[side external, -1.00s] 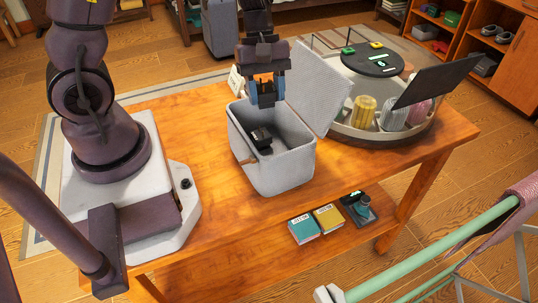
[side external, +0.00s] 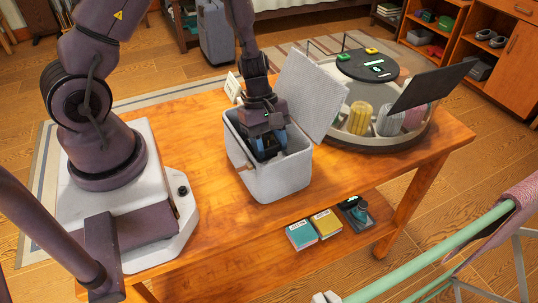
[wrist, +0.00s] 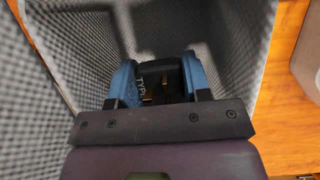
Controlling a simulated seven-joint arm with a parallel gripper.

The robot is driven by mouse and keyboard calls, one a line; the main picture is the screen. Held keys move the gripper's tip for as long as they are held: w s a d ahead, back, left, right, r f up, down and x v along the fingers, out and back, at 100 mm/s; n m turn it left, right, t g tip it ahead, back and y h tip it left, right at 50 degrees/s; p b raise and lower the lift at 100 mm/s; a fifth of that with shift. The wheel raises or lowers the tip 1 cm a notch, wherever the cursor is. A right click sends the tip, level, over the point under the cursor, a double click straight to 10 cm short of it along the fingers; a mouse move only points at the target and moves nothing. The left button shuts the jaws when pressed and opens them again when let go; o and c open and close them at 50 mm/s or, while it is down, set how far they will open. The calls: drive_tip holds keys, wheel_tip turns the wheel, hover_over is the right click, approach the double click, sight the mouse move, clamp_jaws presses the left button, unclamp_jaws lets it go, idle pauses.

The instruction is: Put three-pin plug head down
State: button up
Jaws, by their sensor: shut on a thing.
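The three-pin plug (wrist: 160,82) is a black block with brass pins and white lettering, seen in the wrist view between my blue fingertips. My gripper (wrist: 158,80) is shut on it, down inside the grey woven box (side external: 278,188). In the side view my gripper (side external: 267,152) reaches into the box opening and hides the plug. In the wrist view the pins face toward the camera. I cannot tell whether the plug touches the box floor. The box lid (side external: 312,92) stands open at the back right.
A round tray (side external: 375,143) with several rolled items, a black disc (side external: 367,67) and a dark panel (side external: 432,86) stands right of the box. A white card (side external: 233,87) is behind the box. Small boxes (side external: 326,223) lie on the lower shelf. The tabletop front right is clear.

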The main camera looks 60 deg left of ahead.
drive_tip(key=shift+f, duration=1.85)
drive_tip(key=o, duration=0.9)
drive_tip(key=shift+f, duration=0.1)
drive_tip(key=v, duration=1.2)
wheel_tip(320, 180, up, 12)
drive_tip(key=m+t+y, duration=0.1)
drive_tip(key=m+t, duration=0.1)
drive_tip(key=m, duration=0.6)
hover_over(269, 156)
drive_tip(key=s+a, duration=0.2)
drive_tip(key=s+d+r+m+t+y, duration=0.2)
drive_tip(key=s+r+m+t+y, duration=0.1)
drive_tip(key=s+r+m, duration=0.4)
wheel_tip(269, 156, up, 3)
drive_tip(key=m, duration=0.3)
drive_tip(key=shift+s+m, duration=0.3)
